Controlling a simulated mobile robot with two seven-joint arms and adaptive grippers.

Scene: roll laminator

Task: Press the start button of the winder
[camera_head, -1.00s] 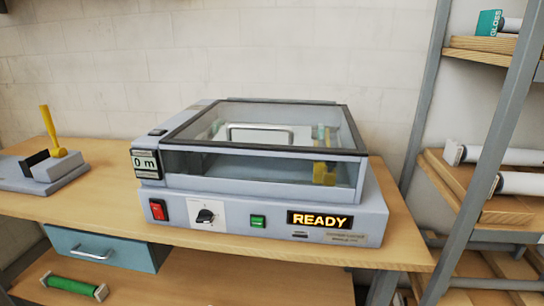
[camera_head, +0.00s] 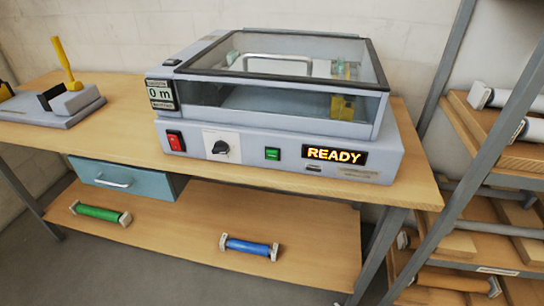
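The winder (camera_head: 300,168) is a grey machine with a clear lid, standing on a wooden bench in the head view. Its lid is down. A green button (camera_head: 272,154) sits on its front panel, between a black rotary knob (camera_head: 220,148) and a display (camera_head: 335,155) that reads READY in yellow. A counter (camera_head: 160,94) on the left reads 0 m. Neither of my grippers shows in the view.
A yellow-handled tool (camera_head: 64,62) stands on the bench (camera_head: 110,125) at the left. A blue drawer (camera_head: 122,182) hangs beneath. Green (camera_head: 100,213) and blue (camera_head: 249,247) rolls lie on the lower shelf (camera_head: 180,235). A rack (camera_head: 510,145) with rolls stands at the right.

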